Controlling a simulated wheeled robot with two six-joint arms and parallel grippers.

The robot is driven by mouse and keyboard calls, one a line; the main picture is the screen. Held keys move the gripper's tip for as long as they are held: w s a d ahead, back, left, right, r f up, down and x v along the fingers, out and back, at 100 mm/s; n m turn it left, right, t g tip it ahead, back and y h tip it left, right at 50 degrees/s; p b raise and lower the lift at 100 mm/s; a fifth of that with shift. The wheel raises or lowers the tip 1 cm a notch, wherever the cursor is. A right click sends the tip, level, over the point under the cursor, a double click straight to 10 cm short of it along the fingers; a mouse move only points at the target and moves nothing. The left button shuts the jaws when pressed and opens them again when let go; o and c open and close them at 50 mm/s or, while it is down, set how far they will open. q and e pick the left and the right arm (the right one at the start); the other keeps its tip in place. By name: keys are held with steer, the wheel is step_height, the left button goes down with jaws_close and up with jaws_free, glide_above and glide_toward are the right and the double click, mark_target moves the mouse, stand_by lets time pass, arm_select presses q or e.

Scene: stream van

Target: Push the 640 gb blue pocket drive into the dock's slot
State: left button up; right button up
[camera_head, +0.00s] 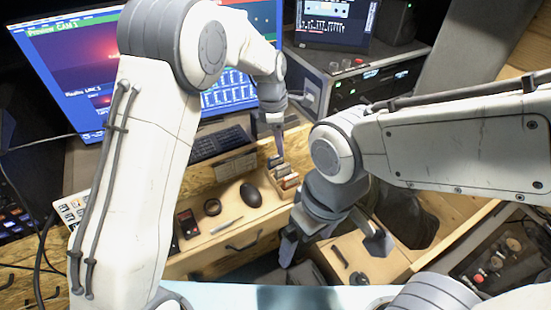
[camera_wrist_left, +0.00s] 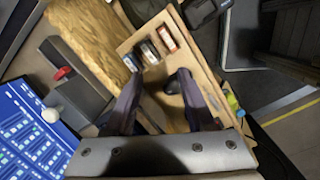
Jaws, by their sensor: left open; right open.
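Several small drives stand in a wooden holder (camera_head: 269,176) on the desk in the head view. In the left wrist view I see small upright drives (camera_wrist_left: 149,53) in a row across the wooden holder. I cannot tell which one is the 640 gb blue drive, as labels and colours are too small to read. The dock and its slot cannot be told apart for sure. My left gripper (camera_head: 277,143) is open and empty above the holder; its fingers (camera_wrist_left: 157,92) point toward the drives. My right gripper (camera_head: 333,240) is open and empty, lower, over the desk's front edge.
A black mouse (camera_head: 251,195), a tape roll (camera_head: 212,207) and a red-screened device (camera_head: 187,224) lie on the wooden desk. A keyboard (camera_head: 220,143) and a large monitor (camera_head: 75,60) stand behind. A rack case (camera_head: 345,85) is at the back right.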

arm_select(q)
steer(key=w+a+f+n, duration=0.3)
steer(key=w+f+n, duration=0.2)
steer(key=w+n, duration=0.1)
steer(key=p, duration=0.2)
glide_above(275, 156)
steer(key=s, duration=0.1)
steer(key=f, duration=0.4)
steer(key=shift+a, duration=0.25)
steer(key=shift+f, duration=0.55)
steer(key=f, duration=0.1)
steer(key=f+p, duration=0.1)
steer(key=w+f+p, duration=0.1)
steer(key=shift+d+f, duration=0.3)
steer(key=shift+f, duration=0.05)
steer(key=shift+d+f, duration=0.1)
steer(key=shift+f, duration=0.6)
jaws_close()
